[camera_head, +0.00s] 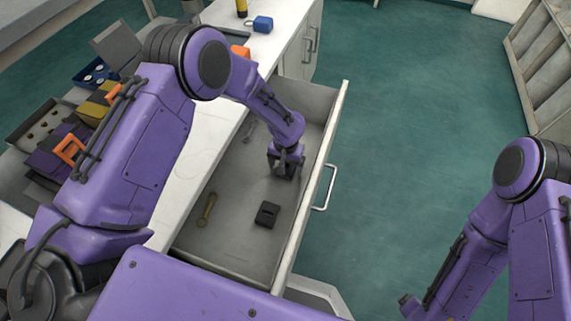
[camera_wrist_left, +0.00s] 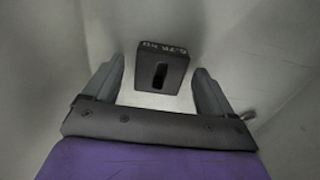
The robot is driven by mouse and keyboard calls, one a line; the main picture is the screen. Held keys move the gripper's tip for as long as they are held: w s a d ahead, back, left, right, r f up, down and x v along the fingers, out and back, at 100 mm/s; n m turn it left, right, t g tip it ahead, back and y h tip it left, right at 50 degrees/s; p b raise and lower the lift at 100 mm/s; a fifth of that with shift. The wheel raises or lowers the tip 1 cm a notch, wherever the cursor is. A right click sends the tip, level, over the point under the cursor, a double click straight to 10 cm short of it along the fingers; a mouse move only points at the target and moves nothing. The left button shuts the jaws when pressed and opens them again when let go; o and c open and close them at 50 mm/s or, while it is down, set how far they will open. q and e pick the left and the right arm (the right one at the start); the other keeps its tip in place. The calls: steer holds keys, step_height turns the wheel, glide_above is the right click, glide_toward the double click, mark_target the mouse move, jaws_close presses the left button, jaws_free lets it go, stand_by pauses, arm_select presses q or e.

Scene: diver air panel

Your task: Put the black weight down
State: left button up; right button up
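The black weight (camera_head: 267,214) is a small dark block with a slot, lying on the floor of the open drawer (camera_head: 232,238) in the head view. My left gripper (camera_head: 286,172) reaches down into the drawer, a little beyond the weight in that view and apart from it. In the left wrist view the weight (camera_wrist_left: 162,72) shows ahead of the two spread fingers (camera_wrist_left: 157,92), with a gap on each side and pale lettering on its upper edge. The left gripper is open and empty.
A brass-coloured tool (camera_head: 207,209) lies in the drawer left of the weight, and a grey tool (camera_head: 249,132) lies farther back. The drawer front with its handle (camera_head: 325,188) stands on the right. Green floor is clear.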

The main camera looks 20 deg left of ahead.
arm_select(q)
step_height(320, 180, up, 12)
steer(key=p, duration=0.3)
steer(key=shift+r, duration=0.15)
